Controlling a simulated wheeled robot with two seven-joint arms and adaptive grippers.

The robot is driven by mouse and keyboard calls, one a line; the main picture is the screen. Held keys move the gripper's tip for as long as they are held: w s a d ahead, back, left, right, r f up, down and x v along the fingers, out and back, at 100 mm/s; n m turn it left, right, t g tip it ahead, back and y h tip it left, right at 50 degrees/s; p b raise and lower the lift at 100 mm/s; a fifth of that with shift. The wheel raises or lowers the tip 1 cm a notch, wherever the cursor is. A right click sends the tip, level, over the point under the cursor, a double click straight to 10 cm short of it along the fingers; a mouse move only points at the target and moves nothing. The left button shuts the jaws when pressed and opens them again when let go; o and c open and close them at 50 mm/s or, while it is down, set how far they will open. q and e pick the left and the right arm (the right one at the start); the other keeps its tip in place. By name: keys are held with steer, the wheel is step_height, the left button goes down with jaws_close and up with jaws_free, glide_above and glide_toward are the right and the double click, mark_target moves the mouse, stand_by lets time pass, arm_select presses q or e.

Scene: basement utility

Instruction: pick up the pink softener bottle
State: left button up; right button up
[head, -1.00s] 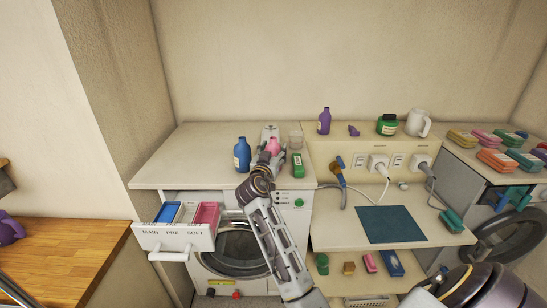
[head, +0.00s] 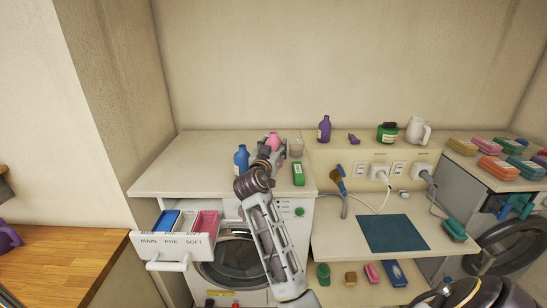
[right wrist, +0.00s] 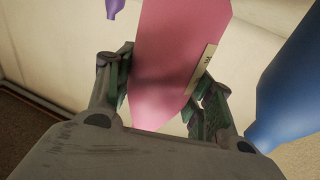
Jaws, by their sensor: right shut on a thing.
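The pink softener bottle (head: 272,139) shows in the head view above the washer top, with its lower part hidden behind my right gripper (head: 270,156). In the right wrist view the pink bottle (right wrist: 178,62) is between the two fingers, with a pale label on its side. The right gripper (right wrist: 165,103) is shut on it. The bottle appears raised off the washer top (head: 195,160), though its base is hidden in the head view. My left gripper is not in view.
The open drawer (head: 175,241) juts out in front. A purple bottle (head: 324,129) stands on the ledge.

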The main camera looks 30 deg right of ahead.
mark_target(271, 136)
steer(key=shift+r, duration=2.65)
steer(key=shift+f, duration=0.1)
